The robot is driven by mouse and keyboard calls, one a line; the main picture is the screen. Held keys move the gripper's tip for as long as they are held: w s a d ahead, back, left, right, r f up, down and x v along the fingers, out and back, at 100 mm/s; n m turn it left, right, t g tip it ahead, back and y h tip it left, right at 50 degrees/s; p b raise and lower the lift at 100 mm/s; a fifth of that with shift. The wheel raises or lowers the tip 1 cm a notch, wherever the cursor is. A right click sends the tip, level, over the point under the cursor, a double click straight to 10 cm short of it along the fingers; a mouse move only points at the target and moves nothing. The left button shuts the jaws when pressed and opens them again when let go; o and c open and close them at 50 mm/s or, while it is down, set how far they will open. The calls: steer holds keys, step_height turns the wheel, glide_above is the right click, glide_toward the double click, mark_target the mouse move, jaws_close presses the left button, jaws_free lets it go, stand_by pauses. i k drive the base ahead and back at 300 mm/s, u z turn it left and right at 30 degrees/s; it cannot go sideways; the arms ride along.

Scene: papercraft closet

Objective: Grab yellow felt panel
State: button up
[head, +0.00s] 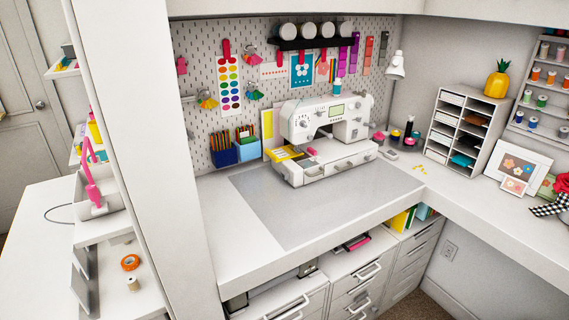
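A flat yellow piece (284,153) lies at the left end of the white sewing machine (325,135), partly hidden by it. A narrow upright yellow panel (267,124) stands against the pegboard behind the machine's left side. More upright yellow sheets (402,220) stand in the open shelf under the counter. I cannot tell from this view which of these is felt. My gripper is not in view.
A grey mat (262,211) leaves clear room on the counter before the machine. Pencil bins (222,154) stand left of it. A white paper sorter (465,130) stands right. A tall white partition (145,150) rises at left, beside shelves with orange tape (130,262).

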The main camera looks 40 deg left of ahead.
mark_target(286, 152)
steer(key=z, duration=0.3)
steer(key=k, duration=0.65)
steer(key=u, duration=2.8)
steer(key=i, duration=1)
